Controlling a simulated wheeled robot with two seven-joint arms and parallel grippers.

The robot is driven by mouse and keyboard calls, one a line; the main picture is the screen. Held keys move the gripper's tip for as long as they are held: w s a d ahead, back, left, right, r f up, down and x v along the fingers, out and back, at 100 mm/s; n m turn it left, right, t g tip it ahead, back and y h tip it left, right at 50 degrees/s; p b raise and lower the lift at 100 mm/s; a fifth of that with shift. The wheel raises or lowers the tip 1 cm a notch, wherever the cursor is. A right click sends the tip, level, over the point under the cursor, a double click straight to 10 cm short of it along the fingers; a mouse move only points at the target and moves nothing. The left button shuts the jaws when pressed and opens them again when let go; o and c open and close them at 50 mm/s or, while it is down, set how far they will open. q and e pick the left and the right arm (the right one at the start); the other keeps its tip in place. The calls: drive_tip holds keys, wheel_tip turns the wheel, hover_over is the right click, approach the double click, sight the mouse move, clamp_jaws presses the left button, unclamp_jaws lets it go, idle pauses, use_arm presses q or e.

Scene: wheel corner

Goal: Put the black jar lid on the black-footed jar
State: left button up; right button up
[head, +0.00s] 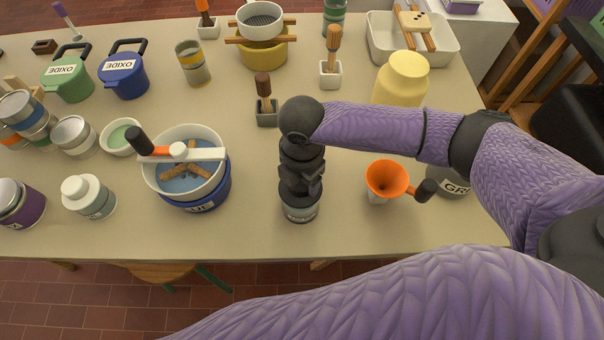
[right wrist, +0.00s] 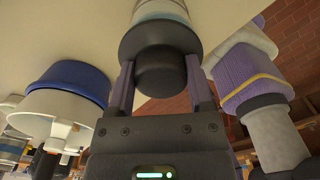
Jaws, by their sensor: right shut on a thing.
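My right gripper (head: 300,183) points down over the front middle of the table. It is shut on the knob of the black jar lid (right wrist: 160,42); in the right wrist view its two fingers (right wrist: 160,85) flank the knob. In the head view the lid's wide black brim (head: 298,196) shows below the gripper. Directly under the lid stands an upright pale jar (head: 300,213), also seen beyond the brim in the right wrist view (right wrist: 158,10). The lid seems to lie on or just above its top; I cannot tell which. The jar's foot is not clearly visible. My left gripper is out of view.
To the left stands a white bowl (head: 150,180) on a blue pot (head: 215,197), with a black-handled tool across it. To the right is an orange funnel (head: 388,178) on a small holder. A grey block with a brush (head: 266,115) stands behind. Bare table lies on both sides of the jar.

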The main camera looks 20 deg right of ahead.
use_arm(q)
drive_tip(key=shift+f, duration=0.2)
use_arm(e)
drive_tip(key=shift+f, duration=0.4)
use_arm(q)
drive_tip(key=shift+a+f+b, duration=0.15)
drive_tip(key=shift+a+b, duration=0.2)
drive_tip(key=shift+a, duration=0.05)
use_arm(e)
drive_tip(key=shift+f, duration=0.3)
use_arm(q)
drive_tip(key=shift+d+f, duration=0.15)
use_arm(e)
drive_tip(key=shift+f, duration=0.4)
drive_tip(key=o, duration=1.2)
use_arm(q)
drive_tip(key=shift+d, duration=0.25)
use_arm(e)
drive_tip(key=shift+r, duration=0.15)
wheel_tip(320, 180, up, 9)
drive_tip(key=p, duration=0.3)
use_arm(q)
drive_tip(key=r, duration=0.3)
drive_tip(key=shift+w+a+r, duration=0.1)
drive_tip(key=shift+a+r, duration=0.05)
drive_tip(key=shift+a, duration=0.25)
use_arm(e)
drive_tip(key=shift+r, duration=0.35)
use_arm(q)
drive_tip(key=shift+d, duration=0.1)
